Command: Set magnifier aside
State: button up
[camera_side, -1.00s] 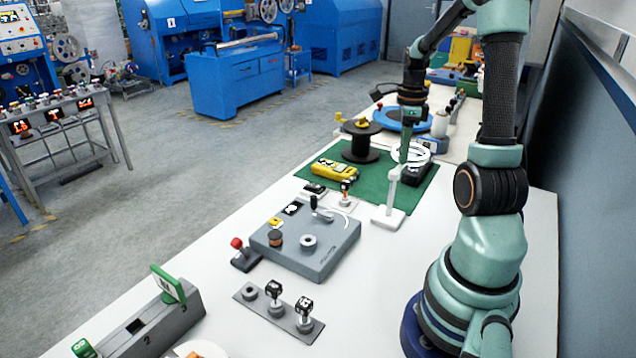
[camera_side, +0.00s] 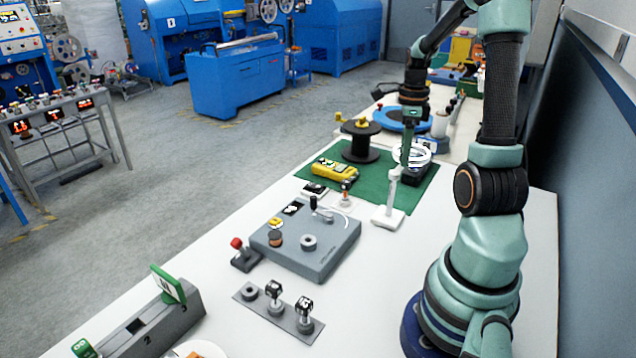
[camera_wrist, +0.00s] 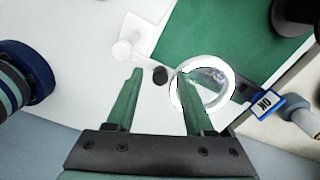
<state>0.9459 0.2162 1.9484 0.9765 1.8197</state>
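The magnifier has a white ring head (camera_side: 425,153), a thin white post and a white base (camera_side: 388,217) on the white table at the green mat's near edge. It stands upright. In the wrist view, its ring (camera_wrist: 228,82) lies partly behind my right finger, and a small dark knob shows between the fingertips. My gripper (camera_wrist: 161,74) is open, its two green fingers apart on either side of the knob. In the side view, my gripper (camera_side: 407,150) points down at the magnifier's head. I cannot tell whether a finger touches it.
The green mat (camera_side: 375,183) holds a black spool (camera_side: 361,145) and a yellow meter (camera_side: 335,170). A grey fixture plate (camera_side: 318,258) with a crank stands nearer. A blue-framed tag (camera_wrist: 265,103) shows beside the ring. White table (camera_side: 400,265) is clear right of the grey plate.

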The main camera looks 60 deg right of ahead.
jog(key=shift+r, duration=0.1)
notch_tip(320, 180, up, 12)
dwell(0.5)
jog(key=w+a+f+n+t, duration=0.1)
jog(key=w+a+n+t, duration=0.1)
jog(key=a+n, duration=1.3)
jog(key=w+a+f+n+t, duration=0.1)
jog(key=w+a+n+t, duration=0.2)
jog(key=a+n, duration=1.3)
jog(key=shift+w+n+t, duration=0.3)
jog(key=shift+w, duration=0.25)
